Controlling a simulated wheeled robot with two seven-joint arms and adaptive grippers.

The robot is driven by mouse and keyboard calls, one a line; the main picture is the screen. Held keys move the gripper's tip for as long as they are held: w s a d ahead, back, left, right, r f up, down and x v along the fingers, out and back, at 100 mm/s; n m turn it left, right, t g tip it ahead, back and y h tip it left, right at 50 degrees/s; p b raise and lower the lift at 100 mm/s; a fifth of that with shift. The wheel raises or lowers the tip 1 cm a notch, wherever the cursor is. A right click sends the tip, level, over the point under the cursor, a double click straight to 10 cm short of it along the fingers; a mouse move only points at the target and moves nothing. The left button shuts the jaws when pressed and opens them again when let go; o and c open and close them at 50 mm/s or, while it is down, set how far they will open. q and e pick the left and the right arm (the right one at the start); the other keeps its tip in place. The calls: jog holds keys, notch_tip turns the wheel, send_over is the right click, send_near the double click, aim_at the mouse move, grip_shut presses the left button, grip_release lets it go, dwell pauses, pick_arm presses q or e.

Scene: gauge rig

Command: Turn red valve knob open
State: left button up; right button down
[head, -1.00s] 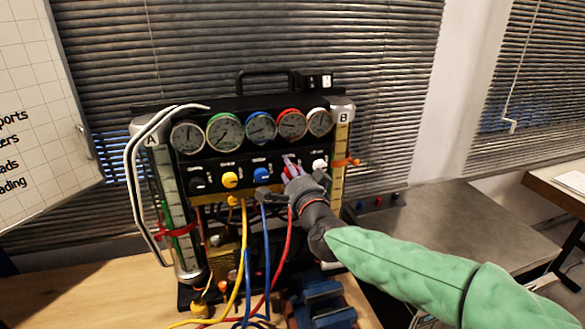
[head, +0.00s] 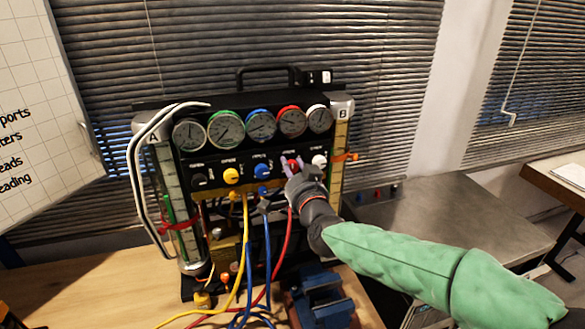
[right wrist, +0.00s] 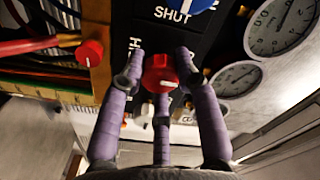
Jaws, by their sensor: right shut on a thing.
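The red valve knob (right wrist: 160,73) sits on the rig's black panel, with a white pointer line on its face. In the right wrist view the purple-grey fingers of my right gripper (right wrist: 158,80) stand around it, closed on its sides. In the head view the red knob (head: 291,164) shows only partly, behind my right gripper (head: 297,171), whose arm in a green sleeve comes from the lower right. A red gauge (head: 292,121) is above the knob; its needle is too small to read. My left gripper is not in view.
Yellow (head: 231,175), blue (head: 260,171) and white (head: 319,160) knobs flank the red one in a row. Yellow, blue and red hoses hang below the panel. A blue vise (head: 325,299) stands on the wooden bench in front.

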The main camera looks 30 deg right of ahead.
jog(key=shift+f, duration=0.1)
jog(key=c, duration=0.9)
grip_release()
jog(key=shift+s, duration=0.1)
jog(key=v, duration=1.2)
